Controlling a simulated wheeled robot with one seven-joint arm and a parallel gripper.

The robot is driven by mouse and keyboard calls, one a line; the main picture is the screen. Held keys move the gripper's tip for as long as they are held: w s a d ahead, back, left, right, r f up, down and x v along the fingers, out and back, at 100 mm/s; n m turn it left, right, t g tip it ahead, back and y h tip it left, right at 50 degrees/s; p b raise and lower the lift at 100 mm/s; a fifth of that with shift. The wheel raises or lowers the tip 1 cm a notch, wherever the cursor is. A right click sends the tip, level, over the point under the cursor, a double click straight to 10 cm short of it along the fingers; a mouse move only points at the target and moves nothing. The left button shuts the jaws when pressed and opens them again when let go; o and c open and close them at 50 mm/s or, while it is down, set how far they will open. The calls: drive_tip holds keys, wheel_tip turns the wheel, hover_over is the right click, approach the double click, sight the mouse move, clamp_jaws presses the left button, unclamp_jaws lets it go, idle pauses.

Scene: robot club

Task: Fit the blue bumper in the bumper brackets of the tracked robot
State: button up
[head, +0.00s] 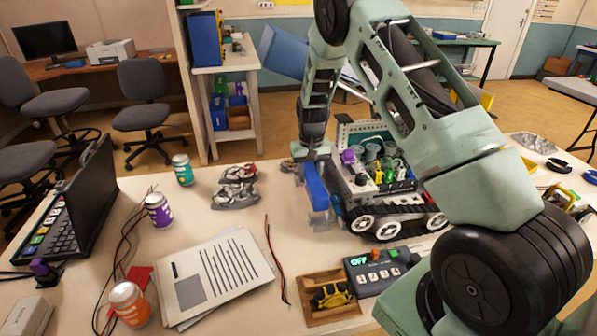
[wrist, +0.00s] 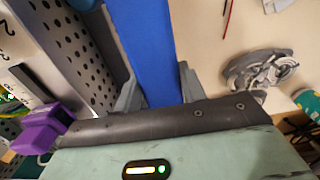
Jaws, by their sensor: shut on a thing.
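The blue bumper (head: 317,188) is a long bar at the left end of the tracked robot (head: 392,222). My gripper (wrist: 158,88) is shut on the bumper, which runs between its two grey fingers in the wrist view (wrist: 145,45). In the head view my gripper hangs above the table, and its fingers are mostly hidden. The robot's perforated grey side (wrist: 75,40) is close beside the bumper in the wrist view. Grey pieces show just below the bumper in the head view; I cannot tell whether they are the brackets or whether the bumper touches them.
A grey metal part (head: 236,188) lies left of the bumper, with a teal can (head: 183,170) beyond it. Papers (head: 215,272), a wooden tray (head: 310,312) and a control box (head: 382,270) lie in front. Thin red and black wires (head: 275,262) lie between papers and robot.

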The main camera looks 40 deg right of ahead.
drive_tip(key=shift+d+f+b, duration=0.15)
drive_tip(key=shift+f+b, duration=1)
drive_tip(key=shift+f, duration=0.4)
drive_tip(key=shift+f+b, duration=0.75)
drive_tip(key=shift+f, duration=0.75)
idle(1.7)
drive_tip(key=o, duration=1.2)
drive_tip(key=shift+o, duration=0.2)
drive_tip(key=shift+r, duration=0.1)
drive_tip(key=shift+r+p, duration=2.35)
drive_tip(key=shift+r, duration=1.1)
